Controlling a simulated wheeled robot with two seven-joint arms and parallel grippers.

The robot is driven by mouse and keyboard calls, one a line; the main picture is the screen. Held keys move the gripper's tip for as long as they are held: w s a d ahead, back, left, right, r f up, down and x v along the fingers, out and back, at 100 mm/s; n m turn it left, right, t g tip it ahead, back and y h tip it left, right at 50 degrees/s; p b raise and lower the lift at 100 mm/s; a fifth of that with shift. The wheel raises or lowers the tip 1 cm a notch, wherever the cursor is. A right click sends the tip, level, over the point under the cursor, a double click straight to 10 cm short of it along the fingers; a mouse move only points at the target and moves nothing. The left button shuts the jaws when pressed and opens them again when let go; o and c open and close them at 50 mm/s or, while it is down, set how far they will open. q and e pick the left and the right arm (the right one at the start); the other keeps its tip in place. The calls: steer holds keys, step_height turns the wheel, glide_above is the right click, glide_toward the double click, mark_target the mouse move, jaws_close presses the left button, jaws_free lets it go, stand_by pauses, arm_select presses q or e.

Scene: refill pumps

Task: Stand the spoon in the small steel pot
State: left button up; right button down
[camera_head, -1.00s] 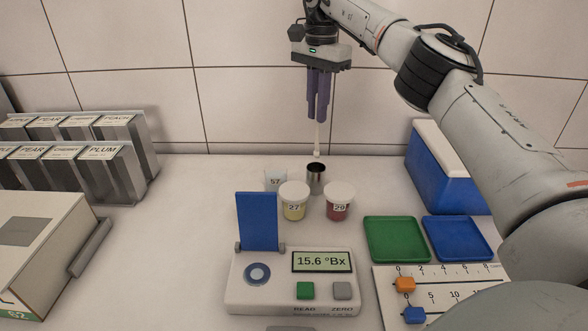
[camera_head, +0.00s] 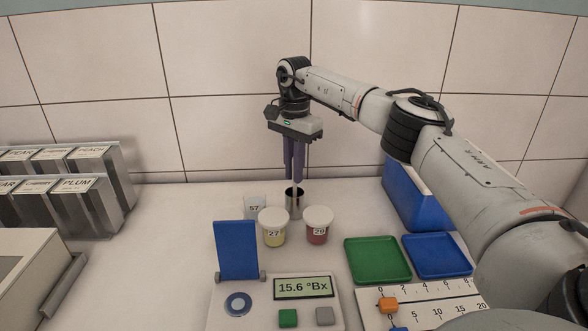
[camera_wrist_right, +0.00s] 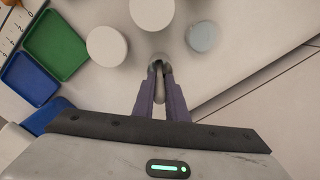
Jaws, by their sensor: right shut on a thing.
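The small steel pot (camera_head: 293,208) stands behind the two lidded cups and has a dark open mouth. My right gripper (camera_head: 295,181) is directly above it, fingers pointing down. It is shut on the spoon (camera_head: 295,188), whose pale shaft hangs roughly upright below the fingertips and reaches into the pot's mouth. The spoon's lower end is hidden in the pot. In the right wrist view the spoon (camera_wrist_right: 160,90) lies between the purple fingers (camera_wrist_right: 160,72), with the pot's rim partly hidden beyond them. My left gripper is not in view.
A yellow cup (camera_head: 274,232) labelled 27 and a red cup (camera_head: 317,230) labelled 29 stand just in front of the pot. A clear cup (camera_head: 255,207) labelled 57 is at its left. Green (camera_head: 378,260) and blue (camera_head: 437,254) trays lie to the right.

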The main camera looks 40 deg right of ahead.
steer(key=shift+f, duration=0.15)
steer(key=c, duration=1.8)
jaws_free()
steer(key=shift+o, duration=0.2)
step_height(320, 180, up, 12)
steer(key=shift+r, duration=0.2)
